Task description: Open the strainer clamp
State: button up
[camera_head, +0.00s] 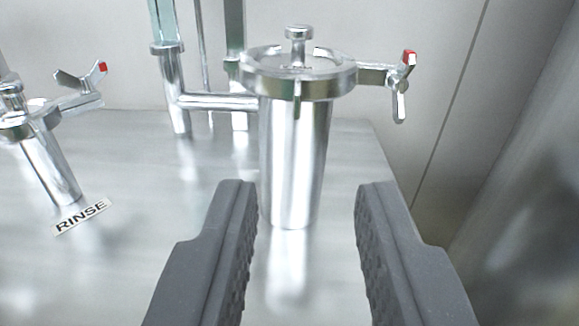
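The strainer is an upright shiny steel cylinder (294,165) with a lid and a knob (298,33) on top. A clamp ring (345,84) runs around its rim. The clamp's arm sticks out to the right and ends in a wing-shaped handle (400,78) with a red tip. My gripper (305,190) is open and empty. Its two grey fingers show left and right in the foreground, in front of the cylinder and below the clamp. I see no contact between the fingers and the strainer.
A second, smaller clamped vessel (45,150) with a red-tipped handle stands at the left, by a RINSE label (82,215). Steel pipes (210,102) rise behind the strainer. The steel worktop (130,150) is bare between the vessels. A wall with a seam is at the right.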

aim_at(297, 106)
jog(key=shift+t, duration=0.3)
jog(key=w, duration=0.4)
jog(key=w+f, duration=0.1)
jog(key=w, duration=0.7)
jog(key=shift+a+f+b, duration=0.35)
jog(key=shift+a+f, duration=0.05)
jog(key=shift+w+r, duration=0.1)
jog(key=shift+w, duration=0.55)
grip_shut()
